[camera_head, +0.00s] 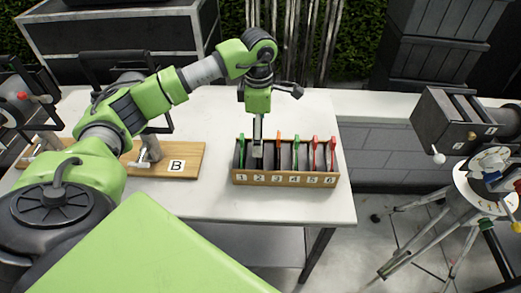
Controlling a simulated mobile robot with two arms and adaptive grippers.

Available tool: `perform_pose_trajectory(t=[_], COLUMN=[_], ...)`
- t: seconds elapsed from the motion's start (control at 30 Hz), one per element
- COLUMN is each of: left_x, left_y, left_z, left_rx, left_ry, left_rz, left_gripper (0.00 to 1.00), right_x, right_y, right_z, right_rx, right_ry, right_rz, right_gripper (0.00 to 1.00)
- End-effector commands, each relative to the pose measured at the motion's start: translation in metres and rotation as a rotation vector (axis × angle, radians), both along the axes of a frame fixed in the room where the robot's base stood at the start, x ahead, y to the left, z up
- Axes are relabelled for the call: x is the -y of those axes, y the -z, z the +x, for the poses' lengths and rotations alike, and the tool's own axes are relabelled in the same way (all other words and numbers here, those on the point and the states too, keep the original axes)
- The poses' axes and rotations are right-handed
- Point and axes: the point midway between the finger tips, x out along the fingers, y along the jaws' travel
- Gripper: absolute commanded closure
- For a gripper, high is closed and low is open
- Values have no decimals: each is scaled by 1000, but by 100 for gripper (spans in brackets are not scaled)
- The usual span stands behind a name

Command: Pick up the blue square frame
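A wooden rack (285,180) with slots numbered 1 to 6 stands on the white table. Thin coloured frames stand upright in it: a green one (242,150) at slot 1, an orange one (278,150) near slot 3, a green one (296,150) near slot 4, and red ones (315,150) at slots 5 and 6. I cannot make out a blue square frame. My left gripper (257,151) points down at the rack around slot 2, with its tip low between the dividers. Whether its fingers hold anything is too small to tell. My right gripper is not in view.
A wooden board marked B (177,166) with metal fittings lies left of the rack. The table (220,120) is clear behind the rack. A dark box with a lever (455,125) and a tripod-mounted panel (490,165) stand at the right.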

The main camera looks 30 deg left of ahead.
Motion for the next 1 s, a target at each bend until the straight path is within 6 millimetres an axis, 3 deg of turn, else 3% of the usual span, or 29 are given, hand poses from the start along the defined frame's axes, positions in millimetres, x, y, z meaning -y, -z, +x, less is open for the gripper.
perform_pose_trajectory(t=[0.1, 0.3, 0.57, 0.73, 1.0], left_x=[4, 5, 5, 5, 4], left_y=[14, 40, 44, 43, 43], left_z=[-1, 0, 1, 0, 1], left_rx=[-8, -3, 1, 0, 1], left_ry=[1, 1, 1, 1, 0], left_rz=[0, -2, -1, -1, -1], left_gripper=[3, 3, 3, 45, 45], right_x=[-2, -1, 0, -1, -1], right_y=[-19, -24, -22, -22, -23], right_z=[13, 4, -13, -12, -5], right_rx=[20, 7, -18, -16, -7], right_ry=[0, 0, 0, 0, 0], right_rz=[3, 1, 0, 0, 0], right_gripper=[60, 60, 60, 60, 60])
